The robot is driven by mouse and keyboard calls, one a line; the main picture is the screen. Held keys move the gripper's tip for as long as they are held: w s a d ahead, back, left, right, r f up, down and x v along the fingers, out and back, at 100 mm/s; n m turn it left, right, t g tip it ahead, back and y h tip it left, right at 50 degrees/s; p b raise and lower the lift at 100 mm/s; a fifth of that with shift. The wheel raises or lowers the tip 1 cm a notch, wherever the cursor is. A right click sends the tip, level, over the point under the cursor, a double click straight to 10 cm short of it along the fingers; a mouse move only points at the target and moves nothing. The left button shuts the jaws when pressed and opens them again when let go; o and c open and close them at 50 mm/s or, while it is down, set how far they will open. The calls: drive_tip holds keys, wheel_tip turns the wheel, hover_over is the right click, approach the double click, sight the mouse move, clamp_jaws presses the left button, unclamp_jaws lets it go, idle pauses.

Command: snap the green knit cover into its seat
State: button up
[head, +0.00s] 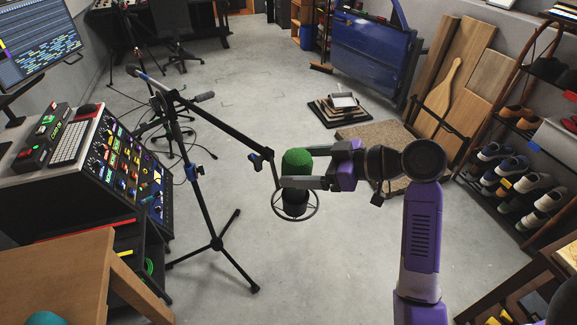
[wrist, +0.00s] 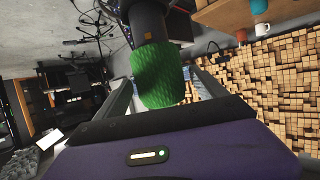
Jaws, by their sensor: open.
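The green knit cover (head: 297,160) sits over the top end of a dark microphone (head: 295,200), which stands upright in a ring mount (head: 314,208) on the boom stand. Whether the cover is fully down on the microphone, I cannot tell. My gripper (head: 300,168) reaches in from the right, with its fingers on either side of the cover. In the wrist view the cover (wrist: 158,78) lies between the two spread fingers, with the dark microphone body (wrist: 150,25) beyond it. The fingers look apart from the cover, though the lower one hides part of its base in the head view.
The boom stand's tripod (head: 217,243) stands on the floor left of the microphone. A mixing console (head: 125,160) and a wooden table (head: 60,275) are at the left. A shoe rack (head: 520,175) and a blue car door (head: 372,50) are to the right. Open floor lies between.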

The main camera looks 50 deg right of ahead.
drive_tip(key=v, duration=0.3)
drive_tip(key=shift+s+r, duration=0.2)
drive_tip(key=shift+s, duration=0.15)
idle(0.3)
